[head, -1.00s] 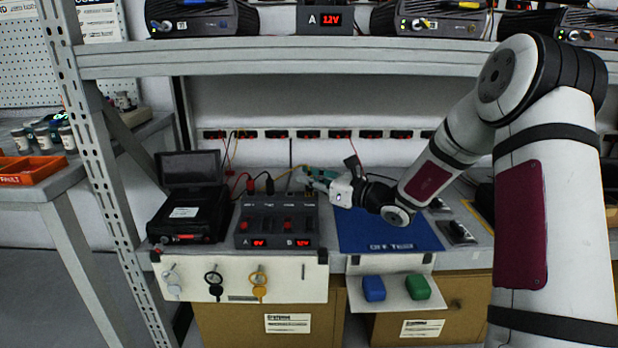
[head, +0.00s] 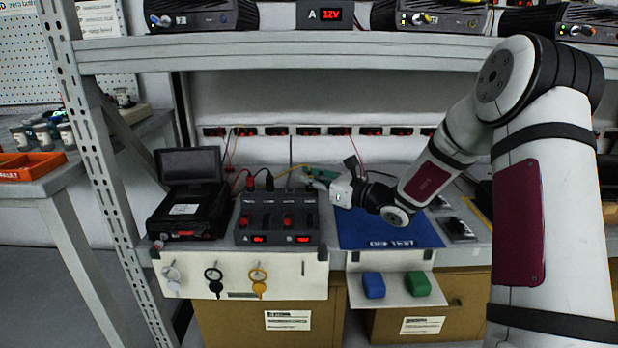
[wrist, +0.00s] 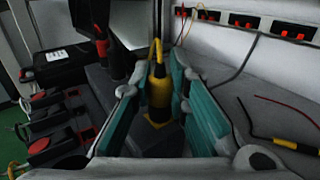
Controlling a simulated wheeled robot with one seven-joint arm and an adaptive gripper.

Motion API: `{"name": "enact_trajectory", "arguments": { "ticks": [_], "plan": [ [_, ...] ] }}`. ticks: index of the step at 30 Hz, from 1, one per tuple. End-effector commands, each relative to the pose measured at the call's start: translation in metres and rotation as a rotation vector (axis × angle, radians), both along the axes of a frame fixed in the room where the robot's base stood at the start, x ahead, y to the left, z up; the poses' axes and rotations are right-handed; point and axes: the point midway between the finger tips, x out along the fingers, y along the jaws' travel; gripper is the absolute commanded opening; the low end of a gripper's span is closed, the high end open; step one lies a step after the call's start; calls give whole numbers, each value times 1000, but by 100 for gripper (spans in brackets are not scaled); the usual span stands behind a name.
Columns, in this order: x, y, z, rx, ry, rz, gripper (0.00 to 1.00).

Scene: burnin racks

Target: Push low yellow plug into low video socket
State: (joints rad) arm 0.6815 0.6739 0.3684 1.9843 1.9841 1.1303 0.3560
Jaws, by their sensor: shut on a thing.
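My gripper (head: 312,178) is at the back of the bench, just behind and to the right of a dark box with red switches (head: 277,222). In the wrist view my gripper (wrist: 158,100) has its teal finger pads on either side of the yellow plug (wrist: 159,92) and is shut on it. The plug stands about upright in that view, with a dark band and a yellow cable rising from its top. A small yellow patch shows below it on a dark surface. The video socket cannot be made out, and I cannot tell whether the plug touches it.
A black case with an open lid (head: 188,205) stands left of the box. A blue mat (head: 388,232) lies below my arm. Loose red, black and yellow leads (wrist: 275,120) lie right of my gripper. A shelf beam (head: 300,60) spans above.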

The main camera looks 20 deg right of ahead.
Motion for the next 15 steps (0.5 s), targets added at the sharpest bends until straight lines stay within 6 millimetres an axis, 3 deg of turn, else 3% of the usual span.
{"name": "enact_trajectory", "arguments": {
  "ticks": [10, 11, 12, 13, 15],
  "plan": [
    [0, 0, -1, 0, -2, 0, 0],
    [0, 0, -1, 0, -1, 0, 22],
    [0, 0, -1, 0, -1, 0, 31],
    [0, 0, -1, 0, -1, 0, 38],
    [0, 0, -1, 0, -1, 0, 39]
  ]
}}
